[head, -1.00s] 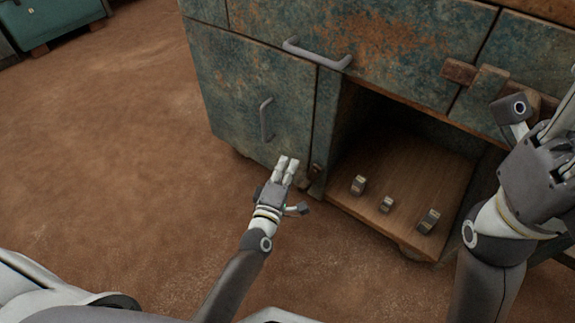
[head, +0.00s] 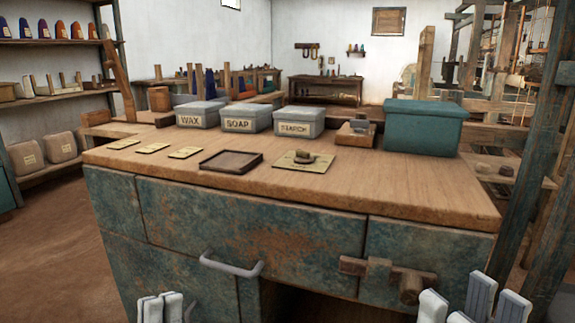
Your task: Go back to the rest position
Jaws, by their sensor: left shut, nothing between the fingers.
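My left gripper (head: 161,308) shows at the bottom edge, left of centre, with only its pale fingertips in view. The fingers are close together and hold nothing visible. It is in front of the worn blue-green cabinet (head: 285,235), below the worktop. My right gripper (head: 472,303) shows at the bottom right, in front of the cabinet's right end. The rest of both arms is out of view.
The worktop (head: 400,195) carries labelled grey boxes (head: 245,119), a teal box (head: 424,127), a shallow tray (head: 231,161) and several small cards. A grey handle (head: 231,266) and a wooden latch (head: 385,275) stick out in front. Wooden loom posts (head: 545,140) stand at right. Floor (head: 50,260) is clear at left.

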